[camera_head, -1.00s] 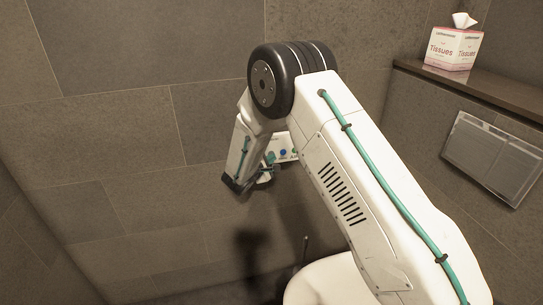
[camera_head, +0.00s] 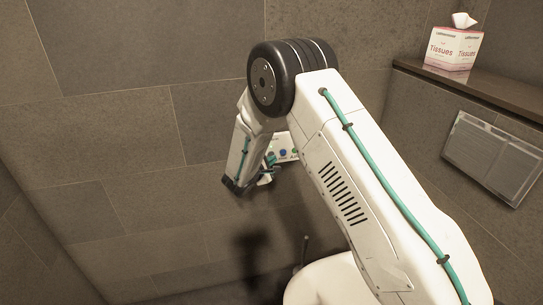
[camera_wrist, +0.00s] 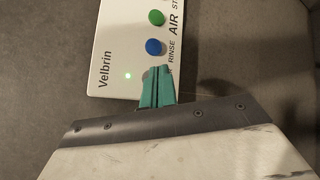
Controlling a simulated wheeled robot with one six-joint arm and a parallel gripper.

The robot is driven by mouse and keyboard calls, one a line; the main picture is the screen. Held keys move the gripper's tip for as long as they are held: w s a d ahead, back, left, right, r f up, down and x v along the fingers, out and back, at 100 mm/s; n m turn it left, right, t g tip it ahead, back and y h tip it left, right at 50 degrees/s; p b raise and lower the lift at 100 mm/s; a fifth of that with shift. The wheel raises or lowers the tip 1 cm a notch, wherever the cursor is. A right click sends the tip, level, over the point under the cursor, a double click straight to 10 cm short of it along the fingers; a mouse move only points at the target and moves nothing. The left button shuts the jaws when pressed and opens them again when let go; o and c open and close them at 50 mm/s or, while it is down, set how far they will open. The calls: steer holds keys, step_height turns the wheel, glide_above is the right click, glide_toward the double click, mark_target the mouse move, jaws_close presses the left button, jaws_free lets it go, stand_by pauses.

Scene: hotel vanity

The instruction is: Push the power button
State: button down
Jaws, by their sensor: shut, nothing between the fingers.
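A white control panel (camera_wrist: 112,52) marked "Velbrin" is on the tiled wall; part of it shows in the head view (camera_head: 293,140) behind my arm. In the wrist view it has a green AIR button (camera_wrist: 157,17), a blue RINSE button (camera_wrist: 155,46) and a small lit green light (camera_wrist: 127,76). My gripper (camera_wrist: 157,70) is shut and empty, its teal fingertips over the panel's end below RINSE. A greyish round button (camera_wrist: 147,74) shows partly beside the tips; its label is mostly hidden. I cannot tell whether the tips press it. The gripper also shows in the head view (camera_head: 270,172).
A white toilet (camera_head: 325,283) stands below my arm. A tissue box (camera_head: 453,48) sits on a brown ledge (camera_head: 490,88) at the right, above a flush plate (camera_head: 492,157). The wall left of my gripper is bare.

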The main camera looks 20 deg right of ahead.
steer(key=s, duration=0.6)
stand_by(0.3)
